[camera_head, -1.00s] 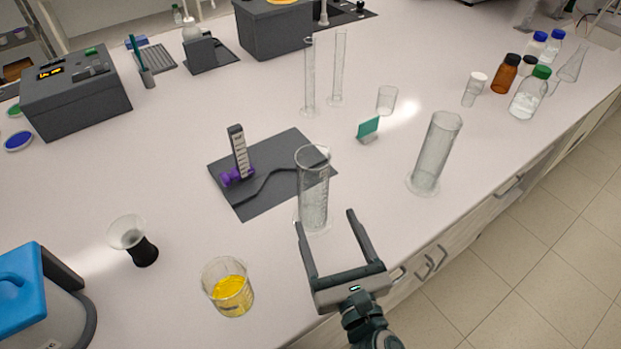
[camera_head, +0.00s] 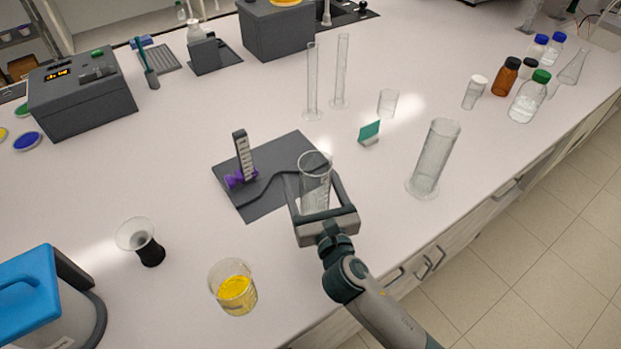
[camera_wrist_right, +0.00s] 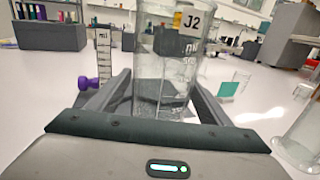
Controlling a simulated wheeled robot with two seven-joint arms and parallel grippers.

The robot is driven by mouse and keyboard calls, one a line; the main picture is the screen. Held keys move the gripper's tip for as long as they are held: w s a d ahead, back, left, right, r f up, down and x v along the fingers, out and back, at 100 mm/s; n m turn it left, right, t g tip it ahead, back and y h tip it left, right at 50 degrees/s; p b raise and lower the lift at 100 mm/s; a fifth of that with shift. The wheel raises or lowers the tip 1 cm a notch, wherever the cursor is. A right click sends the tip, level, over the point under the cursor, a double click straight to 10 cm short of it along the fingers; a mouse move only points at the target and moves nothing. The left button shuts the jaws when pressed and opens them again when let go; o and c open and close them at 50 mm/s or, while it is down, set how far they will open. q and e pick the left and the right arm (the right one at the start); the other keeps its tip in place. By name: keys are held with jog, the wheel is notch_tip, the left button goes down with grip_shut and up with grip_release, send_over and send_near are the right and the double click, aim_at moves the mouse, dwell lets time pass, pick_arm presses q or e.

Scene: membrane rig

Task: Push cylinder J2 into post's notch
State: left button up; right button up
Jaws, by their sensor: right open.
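Cylinder J2 (camera_head: 315,180) is a clear glass measuring cylinder standing upright on the bench, at the near edge of the dark mat. Its J2 label shows in the right wrist view (camera_wrist_right: 178,65). My right gripper (camera_head: 312,180) is open, with its fingers on either side of the cylinder's lower part. I cannot tell whether they touch the glass. The post (camera_head: 243,155) is a dark upright with a white scale and a purple part at its foot, on the mat (camera_head: 255,206) left of the cylinder. It also shows in the wrist view (camera_wrist_right: 104,58). I cannot make out its notch. My left gripper is not in view.
A larger clear cylinder (camera_head: 434,160) stands to the right. A small teal card (camera_head: 369,132) and two slim cylinders (camera_head: 341,75) stand behind.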

jog(key=shift+w, duration=0.1)
jog(key=c, duration=1.4)
jog(key=shift+w+a, duration=0.15)
jog(key=shift+w+a+p, duration=0.15)
jog(key=shift+w+a, duration=0.35)
jog(key=shift+w, duration=0.3)
jog(key=shift+w+a+p, duration=0.15)
jog(key=shift+w+a, duration=0.4)
jog(key=shift+w, duration=0.2)
jog(key=shift+w+a+p, duration=0.15)
jog(key=shift+w+a, duration=0.35)
jog(key=shift+w, duration=0.3)
jog(key=shift+w+a, duration=0.1)
jog(key=shift+w, duration=0.05)
jog(key=shift+w+a, duration=0.55)
jog(key=shift+w, duration=0.25)
jog(key=shift+w+a, duration=0.5)
jog(key=shift+w, duration=0.25)
jog(key=shift+w+a, duration=0.55)
jog(key=shift+w, duration=0.25)
